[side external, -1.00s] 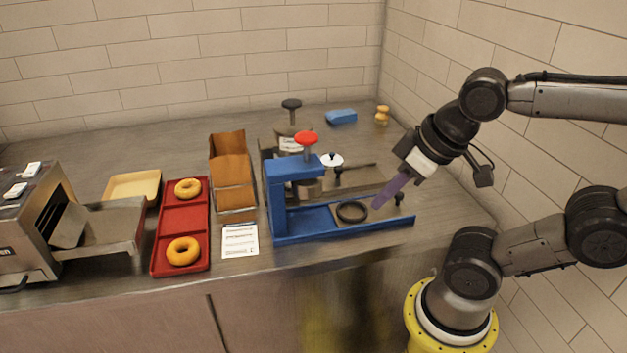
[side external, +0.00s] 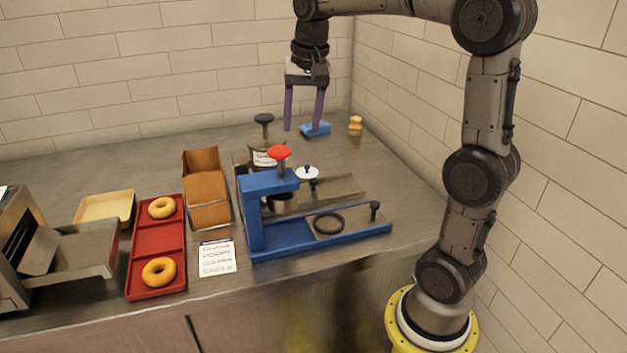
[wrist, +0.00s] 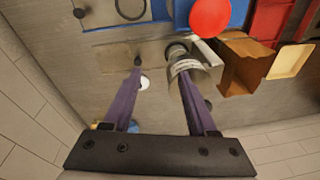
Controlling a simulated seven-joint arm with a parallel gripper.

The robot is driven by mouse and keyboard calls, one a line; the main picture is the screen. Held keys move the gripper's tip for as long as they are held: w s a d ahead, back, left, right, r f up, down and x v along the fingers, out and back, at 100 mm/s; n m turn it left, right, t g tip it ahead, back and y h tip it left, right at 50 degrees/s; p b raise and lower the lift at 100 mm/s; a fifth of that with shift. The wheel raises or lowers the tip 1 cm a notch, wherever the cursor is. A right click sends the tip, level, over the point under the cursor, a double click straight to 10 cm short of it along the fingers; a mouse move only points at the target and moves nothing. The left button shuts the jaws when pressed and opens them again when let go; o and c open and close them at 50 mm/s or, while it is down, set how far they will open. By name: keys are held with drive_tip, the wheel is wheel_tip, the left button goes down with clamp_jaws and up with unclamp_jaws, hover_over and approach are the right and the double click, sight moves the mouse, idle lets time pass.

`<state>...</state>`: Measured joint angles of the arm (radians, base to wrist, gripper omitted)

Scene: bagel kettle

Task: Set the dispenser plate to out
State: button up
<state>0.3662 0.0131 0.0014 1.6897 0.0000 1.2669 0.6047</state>
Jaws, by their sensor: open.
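My gripper (side external: 301,130) is open and empty, pointing down above the back of the counter; its purple fingers also show in the wrist view (wrist: 160,70). A blue press-like stand (side external: 268,183) with a red knob (side external: 279,152) has a grey plate (side external: 355,219) along its base, with a black ring (side external: 328,224) and a black upright knob (side external: 375,207) at its right end. Behind it is a labelled canister (side external: 265,157) with a black top knob, and another flat metal strip (side external: 343,188) extending right. I cannot tell for certain which plate is the dispenser's. My gripper touches neither.
A red tray (side external: 158,240) holds two bagels. A cream tray (side external: 104,207), brown box (side external: 206,190), printed card (side external: 216,258) and toaster-like machine (side external: 20,245) are at left. A blue block (side external: 314,129) and yellow shaker-like item (side external: 355,125) sit at the back.

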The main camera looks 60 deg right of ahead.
drive_tip(key=w+d+f+m+g, duration=0.1)
drive_tip(key=w+d+f, duration=0.25)
drive_tip(key=d, duration=0.25)
drive_tip(key=m, duration=0.1)
approach(314, 179)
drive_tip(key=shift+g+y, duration=0.4)
drive_tip(key=f, duration=1)
drive_tip(key=shift+w+d+f, duration=0.1)
drive_tip(key=shift+w+d, duration=0.2)
drive_tip(key=shift+w, duration=0.05)
clamp_jaws()
